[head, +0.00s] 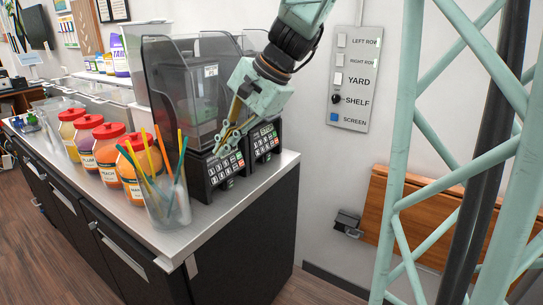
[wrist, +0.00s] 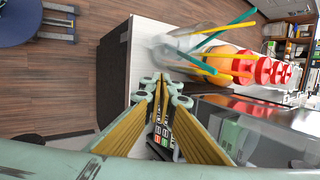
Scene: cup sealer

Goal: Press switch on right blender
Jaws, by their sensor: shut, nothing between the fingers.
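Two blenders stand side by side at the counter's end, each with a black base and a keypad. The nearer, left blender has its keypad (head: 222,169) low at the front and a smoked clear cover (head: 165,95) above. The right blender's keypad (head: 265,139) is farther back, partly beside my arm. My gripper (head: 222,143) is shut and empty, pointing down over the upper edge of the nearer keypad; I cannot tell whether it touches. In the wrist view my gripper (wrist: 161,85) has its fingertips together, with a keypad (wrist: 163,134) with red and green buttons partly hidden behind the fingers.
A clear cup of coloured straws (head: 166,195) stands in front of the left blender. Several red-lidded jars (head: 106,150) line the steel counter (head: 205,232). A wall switch panel (head: 352,80) is behind, right of my arm. The floor right of the counter is open.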

